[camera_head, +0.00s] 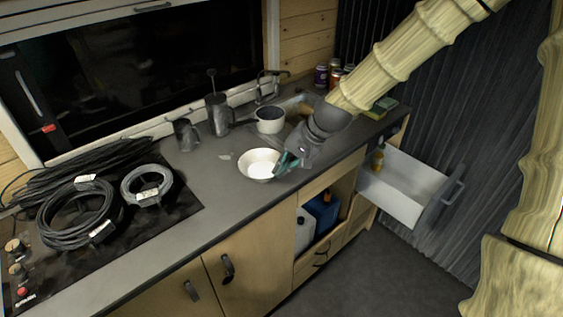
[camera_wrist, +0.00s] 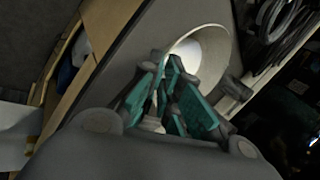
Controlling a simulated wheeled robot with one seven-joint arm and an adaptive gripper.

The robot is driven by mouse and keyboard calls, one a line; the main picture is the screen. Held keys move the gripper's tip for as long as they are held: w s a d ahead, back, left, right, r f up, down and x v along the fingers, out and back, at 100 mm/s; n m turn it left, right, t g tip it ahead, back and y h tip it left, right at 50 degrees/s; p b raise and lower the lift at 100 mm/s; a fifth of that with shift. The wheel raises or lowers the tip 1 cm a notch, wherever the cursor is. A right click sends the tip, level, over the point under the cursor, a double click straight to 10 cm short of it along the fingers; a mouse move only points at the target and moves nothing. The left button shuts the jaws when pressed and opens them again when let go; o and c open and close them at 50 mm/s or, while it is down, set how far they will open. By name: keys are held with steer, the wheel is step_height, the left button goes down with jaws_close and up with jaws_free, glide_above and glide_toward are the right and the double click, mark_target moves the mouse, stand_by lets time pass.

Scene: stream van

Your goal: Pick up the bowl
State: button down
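The bowl (camera_head: 257,168) is white, round and upright on the grey counter, near its front edge. It also shows in the wrist view (camera_wrist: 211,46), tilted by the camera angle, just past my fingertips. My gripper (camera_head: 286,161) reaches down from the upper right, its teal-padded fingers at the bowl's right rim. In the wrist view my gripper (camera_wrist: 168,68) has its fingertips close together against the near side of the bowl. The fingers cover part of the rim, so I cannot tell whether they are shut on it.
Coiled cables (camera_head: 75,212) cover the left counter. An open drawer (camera_head: 405,178) juts out at right.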

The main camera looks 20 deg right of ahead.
steer(key=shift+s+a+r, duration=0.1)
steer(key=shift+s+a, duration=0.15)
steer(key=shift+s, duration=0.75)
steer(key=shift+s, duration=0.1)
stand_by(0.5)
